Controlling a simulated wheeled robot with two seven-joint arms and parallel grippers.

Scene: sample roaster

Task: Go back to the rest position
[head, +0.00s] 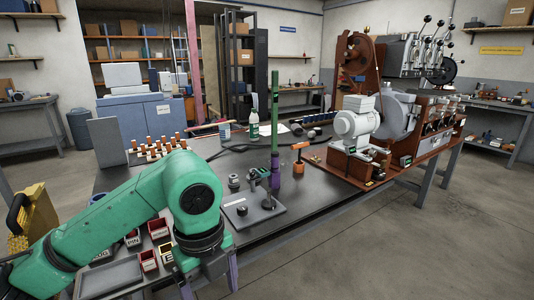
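My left arm reaches in from the lower left in the head view, its green links bent over the near left part of the dark table (315,205). My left gripper (209,284) points down at the bottom edge of the picture. Its two fingers stand apart, with nothing seen between them; their tips are close to the picture's edge. My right gripper is not in view.
Small bins (149,260) and a grey tray (110,278) lie beside my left arm. A small grey stand (253,211) and an upright green post (275,125) stand right of it. A roaster machine (357,125) fills the table's far right.

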